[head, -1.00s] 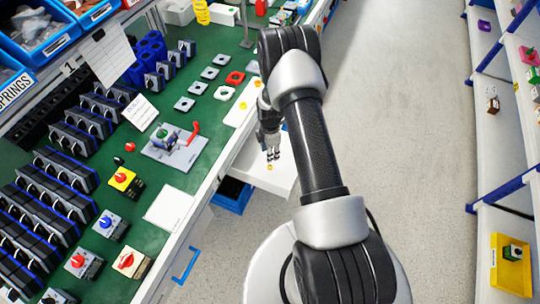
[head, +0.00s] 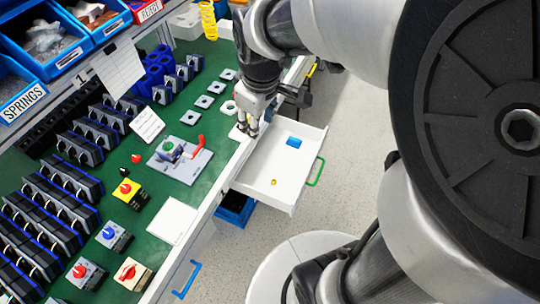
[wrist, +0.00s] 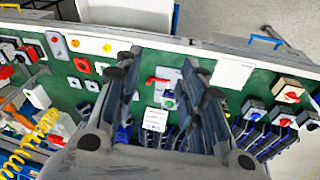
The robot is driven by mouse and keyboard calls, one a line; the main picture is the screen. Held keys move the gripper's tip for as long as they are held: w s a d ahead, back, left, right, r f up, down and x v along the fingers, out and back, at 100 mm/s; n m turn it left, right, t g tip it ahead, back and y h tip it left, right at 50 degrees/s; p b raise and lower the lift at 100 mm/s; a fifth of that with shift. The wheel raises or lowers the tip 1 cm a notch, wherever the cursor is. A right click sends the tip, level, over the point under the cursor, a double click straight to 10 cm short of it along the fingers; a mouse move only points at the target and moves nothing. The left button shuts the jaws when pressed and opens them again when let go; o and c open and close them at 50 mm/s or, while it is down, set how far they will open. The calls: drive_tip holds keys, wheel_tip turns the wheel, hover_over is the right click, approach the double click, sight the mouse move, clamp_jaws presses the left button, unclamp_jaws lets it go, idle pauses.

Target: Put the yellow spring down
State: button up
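A small yellow piece (head: 273,182), which looks like the yellow spring, lies on the floor of the open white drawer (head: 252,178). It is too small in the head view to make out coils. My gripper (head: 247,130) is over the bench's front edge, up and left of the drawer and apart from the yellow piece. In the wrist view my gripper (wrist: 158,65) has its fingers wide apart, with nothing held between them. Small yellow parts (wrist: 107,47) also show on a white strip (wrist: 57,46) on the bench.
A blue piece (head: 293,142) is also in the drawer, which has a green handle (head: 315,171). The green bench (head: 185,215) holds a grey fixture with a red lever (head: 193,148) and several switches. A yellow coiled hose (head: 208,18) hangs at the back.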

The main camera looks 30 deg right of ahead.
drive_tip(key=s+a+r+m, duration=0.2)
drive_tip(key=s+m, duration=0.1)
drive_tip(key=s, duration=0.5)
drive_tip(key=s+a+r+m+t, duration=0.1)
drive_tip(key=s+a+r+m, duration=0.1)
drive_tip(key=s, duration=0.5)
drive_tip(key=shift+s+r+m+t, duration=0.3)
drive_tip(key=shift+s+r+m, duration=0.1)
drive_tip(key=shift+r+m, duration=0.15)
